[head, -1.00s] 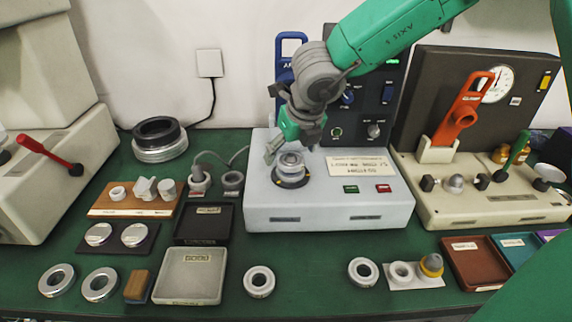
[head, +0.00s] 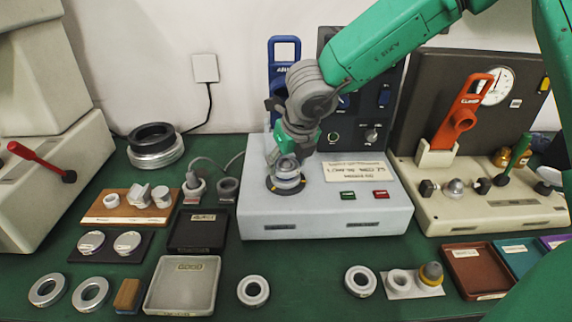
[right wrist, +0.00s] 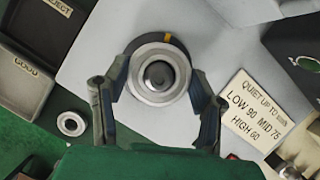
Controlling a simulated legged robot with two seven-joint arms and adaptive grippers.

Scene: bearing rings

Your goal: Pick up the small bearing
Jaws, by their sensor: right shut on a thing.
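A small silver bearing (head: 287,173) sits around the dark spindle of the light grey test machine. It also shows in the right wrist view (right wrist: 141,88), as a bright ring around the dark round spindle end (right wrist: 158,75). My right gripper (head: 284,160) is over the spindle from above. In the right wrist view its two fingers (right wrist: 159,80) stand on opposite sides of the bearing and are shut on it. The fingertip contact is partly hidden in the head view. My left gripper is not in view.
The grey machine (head: 330,222) has a label plate and green and red buttons. Loose rings (head: 240,291) lie in front, with a GOOD tray (head: 182,311) and a black tray (head: 197,244) on the left. A beige gauge machine (head: 470,220) stands right.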

